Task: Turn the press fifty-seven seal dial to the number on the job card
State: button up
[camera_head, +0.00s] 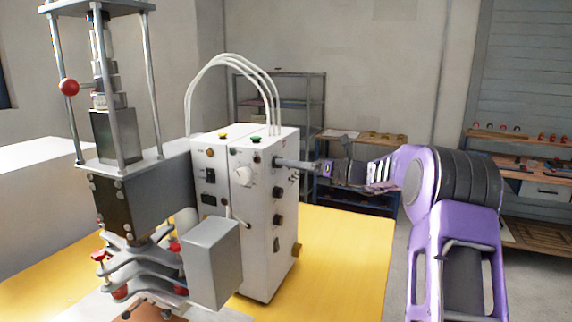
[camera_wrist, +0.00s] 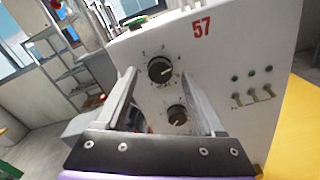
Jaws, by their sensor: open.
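In the wrist view a white control box (camera_wrist: 225,60) bears a red number 57. Its face has an upper black dial (camera_wrist: 160,70) and a lower black dial (camera_wrist: 177,115), each with a pale pointer line and small marks around it. The marks and any label are too small to read. My gripper (camera_wrist: 160,77) is open, its fingers framing the upper dial in the picture; I cannot tell whether they touch it. In the head view my gripper (camera_head: 290,163) is at the upper right part of the control box (camera_head: 260,215). I cannot make out a job card.
A press (camera_head: 125,190) with a red-knobbed lever stands left of the box on a yellow table (camera_head: 345,245). White hoses (camera_head: 235,62) arch above the box. Shelves (camera_head: 290,95) and a workbench (camera_head: 535,150) stand behind.

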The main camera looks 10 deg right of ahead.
jog(key=shift+w+a, duration=0.4)
jog(key=shift+a, duration=0.2)
grip_shut()
